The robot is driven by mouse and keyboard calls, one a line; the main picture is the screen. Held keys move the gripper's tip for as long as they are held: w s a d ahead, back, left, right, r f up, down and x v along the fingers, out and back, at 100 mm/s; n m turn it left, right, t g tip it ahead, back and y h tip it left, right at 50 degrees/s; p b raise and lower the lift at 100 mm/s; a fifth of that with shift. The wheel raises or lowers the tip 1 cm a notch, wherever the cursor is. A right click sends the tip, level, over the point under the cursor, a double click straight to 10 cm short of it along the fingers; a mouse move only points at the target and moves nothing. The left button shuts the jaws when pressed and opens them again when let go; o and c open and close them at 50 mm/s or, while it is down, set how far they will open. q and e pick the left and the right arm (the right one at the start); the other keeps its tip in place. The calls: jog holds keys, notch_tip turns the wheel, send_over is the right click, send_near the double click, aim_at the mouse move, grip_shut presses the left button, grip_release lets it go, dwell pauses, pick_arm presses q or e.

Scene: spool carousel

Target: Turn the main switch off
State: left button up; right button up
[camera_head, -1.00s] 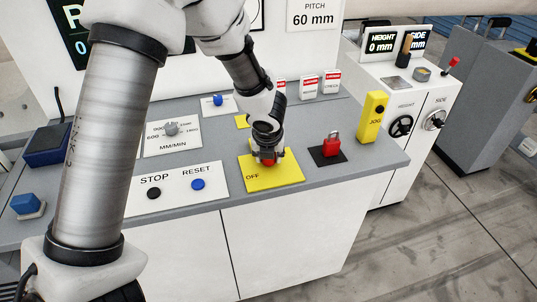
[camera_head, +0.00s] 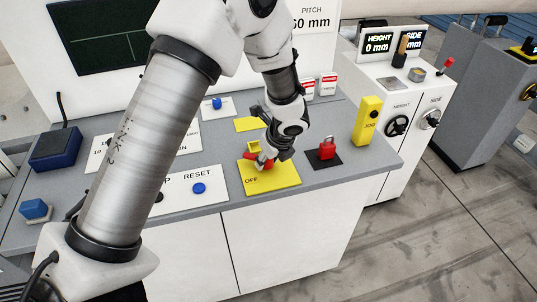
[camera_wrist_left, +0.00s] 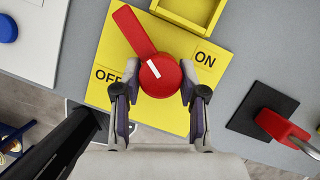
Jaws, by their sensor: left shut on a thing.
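The main switch is a red rotary knob with a lever handle (camera_wrist_left: 135,32), set on a yellow plate (camera_wrist_left: 208,88) marked OFF and ON. In the left wrist view the handle points to the upper left and a white line on the knob runs the same way, between the two marks. My left gripper (camera_wrist_left: 160,78) is shut on the round knob, one finger on each side. In the head view my left gripper (camera_head: 266,161) is tilted over the yellow plate (camera_head: 270,182) and partly hides the knob. My right gripper is out of view.
A red padlock (camera_head: 327,148) on a black base stands to the right, then a yellow JOG box (camera_head: 367,122). A yellow bracket (camera_wrist_left: 190,12) sits just behind the knob. A blue RESET button (camera_head: 199,188) lies to the left. The dark screen (camera_head: 110,38) stands behind.

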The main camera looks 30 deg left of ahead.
pick_arm(q)
jog(key=n+p, duration=0.1)
jog(key=n, duration=0.1)
jog(key=n+g+p, duration=0.1)
jog(key=n, duration=0.1)
jog(key=shift+w+g, duration=0.1)
jog(key=shift+g, duration=0.2)
jog(key=shift+n+g+p, duration=0.3)
jog(key=shift+n+p, duration=0.3)
jog(key=shift+n, duration=0.1)
jog(key=shift+f+n, duration=0.2)
jog(key=shift+n, duration=0.3)
jog(key=o, duration=1.1)
jog(key=shift+o, duration=0.4)
jog(key=shift+a, duration=0.25)
jog(key=shift+d+r, duration=0.25)
jog(key=shift+r, duration=0.25)
jog(key=v, duration=1)
jog(key=shift+r, duration=0.4)
